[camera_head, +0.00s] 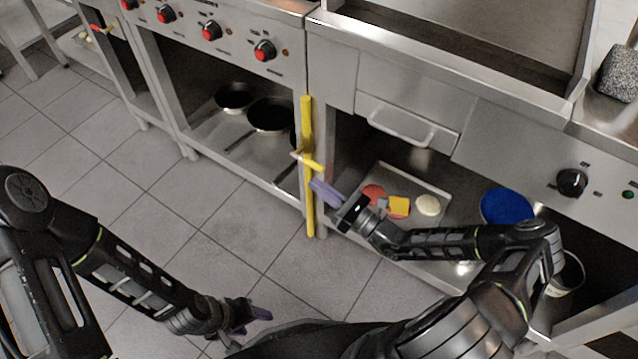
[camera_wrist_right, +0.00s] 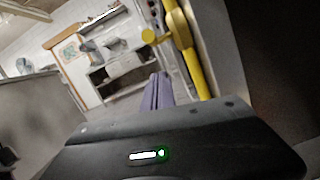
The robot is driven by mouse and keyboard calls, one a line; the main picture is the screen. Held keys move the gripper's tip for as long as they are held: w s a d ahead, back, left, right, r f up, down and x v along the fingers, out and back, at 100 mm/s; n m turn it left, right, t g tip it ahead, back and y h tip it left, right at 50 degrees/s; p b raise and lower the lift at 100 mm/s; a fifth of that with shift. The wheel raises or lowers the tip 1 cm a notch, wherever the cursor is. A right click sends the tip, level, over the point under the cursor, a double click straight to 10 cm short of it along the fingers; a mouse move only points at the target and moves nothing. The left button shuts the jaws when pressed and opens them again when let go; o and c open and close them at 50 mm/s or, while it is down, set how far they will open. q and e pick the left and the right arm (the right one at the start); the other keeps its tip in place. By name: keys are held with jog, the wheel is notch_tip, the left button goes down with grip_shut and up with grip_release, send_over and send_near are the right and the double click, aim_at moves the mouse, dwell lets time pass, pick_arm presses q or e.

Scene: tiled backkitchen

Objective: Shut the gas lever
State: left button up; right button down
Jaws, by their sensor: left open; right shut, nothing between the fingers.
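A yellow gas pipe (camera_head: 308,206) runs upright along the post between the two stainless counters. The yellow gas lever (camera_head: 313,163) crosses it, sticking out to the lower right. My right gripper (camera_head: 322,188) is shut and empty, its purple fingers just below the lever's right end; I cannot tell if they touch it. In the right wrist view the shut fingers (camera_wrist_right: 158,92) point up beside the yellow pipe (camera_wrist_right: 195,60), with the yellow lever end (camera_wrist_right: 150,36) just above them. My left gripper (camera_head: 252,318) is low at the bottom, open, over the floor and far from the lever.
A tray (camera_head: 445,200) with food pieces lies on the right counter's lower shelf, near my right wrist. A blue round item (camera_head: 507,207) is further right. Pans (camera_head: 270,115) stand on the left shelf. A drawer handle (camera_head: 400,130) juts out above. Tiled floor on the left is clear.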

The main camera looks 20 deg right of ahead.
pick_arm(q)
jog(key=shift+r+p, duration=0.15)
jog(key=shift+p, duration=0.6)
pick_arm(e)
jog(key=v, duration=1)
jog(key=shift+f, duration=0.35)
pick_arm(q)
jog(key=shift+s, duration=0.1)
pick_arm(e)
jog(key=shift+s, duration=0.1)
